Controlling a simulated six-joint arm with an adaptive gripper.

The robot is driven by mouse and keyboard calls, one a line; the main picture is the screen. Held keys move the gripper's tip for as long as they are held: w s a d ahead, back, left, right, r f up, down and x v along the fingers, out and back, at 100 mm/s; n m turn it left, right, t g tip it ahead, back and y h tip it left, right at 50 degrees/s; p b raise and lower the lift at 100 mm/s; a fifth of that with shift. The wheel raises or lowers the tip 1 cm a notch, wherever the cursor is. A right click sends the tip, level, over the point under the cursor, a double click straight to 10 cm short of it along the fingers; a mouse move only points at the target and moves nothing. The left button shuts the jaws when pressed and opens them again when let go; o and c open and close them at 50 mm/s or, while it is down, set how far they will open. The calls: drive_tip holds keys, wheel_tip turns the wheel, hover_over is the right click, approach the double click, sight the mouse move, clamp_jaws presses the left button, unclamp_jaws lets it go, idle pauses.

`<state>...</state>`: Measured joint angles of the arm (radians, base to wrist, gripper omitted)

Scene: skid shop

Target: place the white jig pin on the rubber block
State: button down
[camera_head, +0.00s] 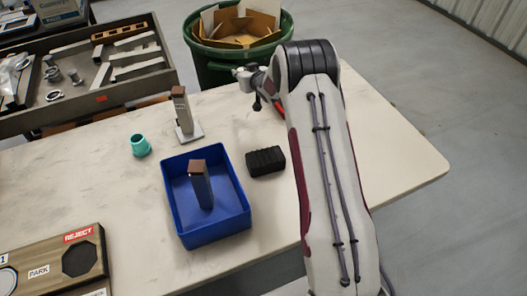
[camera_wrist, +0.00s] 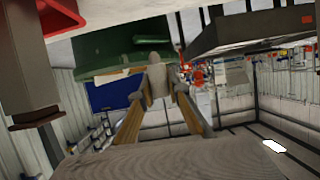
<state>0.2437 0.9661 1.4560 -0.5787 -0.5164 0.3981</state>
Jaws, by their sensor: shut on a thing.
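My gripper (camera_head: 250,78) is at the far side of the table, close to the green bin. In the wrist view my gripper (camera_wrist: 160,72) is shut on a pale, rounded piece, which looks like the white jig pin (camera_wrist: 157,84). In the head view the held piece is too small to make out clearly. The black, ribbed rubber block (camera_head: 265,161) lies on the table to the right of the blue tray. Its visible top is bare, and my gripper is beyond it and apart from it.
A blue tray (camera_head: 241,215) holds a brown-topped post (camera_head: 201,188). Another brown-topped post (camera_head: 182,112) stands on a plate behind it, near a teal cup-like piece (camera_head: 140,146). A green bin (camera_head: 210,70) and grey parts tray (camera_head: 95,98) border the far side. Table right of the block is clear.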

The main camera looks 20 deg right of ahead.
drive_tip(key=s+d+r, duration=0.2)
drive_tip(key=s+d, duration=0.5)
drive_tip(key=d, duration=0.1)
drive_tip(key=n+g+y, duration=0.2)
drive_tip(key=n+y, duration=0.4)
hover_over(265, 156)
drive_tip(key=shift+r, duration=0.35)
drive_tip(key=shift+f, duration=0.1)
drive_tip(key=shift+f, duration=2.85)
drive_tip(key=shift+f, duration=2.1)
